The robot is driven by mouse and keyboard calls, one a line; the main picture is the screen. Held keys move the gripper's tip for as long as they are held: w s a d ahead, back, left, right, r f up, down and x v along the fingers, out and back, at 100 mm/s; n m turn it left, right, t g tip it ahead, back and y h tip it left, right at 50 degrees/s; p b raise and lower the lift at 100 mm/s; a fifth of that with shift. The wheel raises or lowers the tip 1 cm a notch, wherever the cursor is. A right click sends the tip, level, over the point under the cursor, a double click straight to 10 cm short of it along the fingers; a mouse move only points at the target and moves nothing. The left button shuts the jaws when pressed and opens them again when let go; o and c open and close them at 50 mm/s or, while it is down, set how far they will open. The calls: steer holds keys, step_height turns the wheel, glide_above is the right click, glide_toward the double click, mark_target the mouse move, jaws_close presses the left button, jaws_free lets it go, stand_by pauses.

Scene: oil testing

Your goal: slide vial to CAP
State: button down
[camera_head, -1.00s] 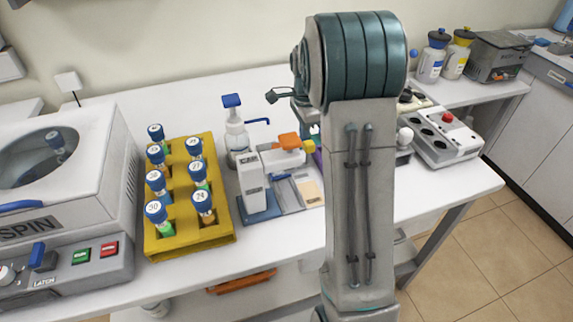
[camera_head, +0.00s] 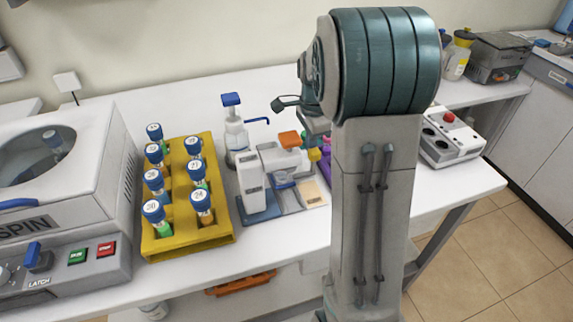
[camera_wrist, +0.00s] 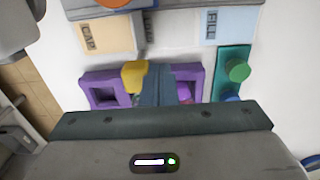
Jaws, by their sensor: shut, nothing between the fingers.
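The peach CAP pad (camera_wrist: 103,32) shows at the upper left of the wrist view, and in the head view (camera_head: 312,192) it is on the bench station. A pale FILL pad (camera_wrist: 212,28) lies to its right in the wrist view. My gripper (camera_wrist: 157,72) is shut and points toward the bench near a purple rack (camera_wrist: 196,82), below the gap between the pads. A yellow piece (camera_wrist: 134,75) shows beside the fingers. I cannot make out the vial to be slid; arm and gripper hide part of the station.
A yellow rack (camera_head: 190,243) of blue-capped vials stands left of the station, beside the SPIN centrifuge (camera_head: 60,190). A white bottle (camera_head: 236,135) stands behind. A teal holder (camera_wrist: 233,60) has green and blue caps. A red-button box (camera_head: 450,140) is at the right.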

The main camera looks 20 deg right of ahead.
steer(key=shift+s, duration=1.25)
steer(key=shift+s, duration=1)
steer(key=shift+r, duration=0.1)
step_height(320, 180, up, 7)
steer(key=p, duration=0.5)
steer(key=shift+r+p, duration=0.15)
steer(key=shift+p, duration=0.25)
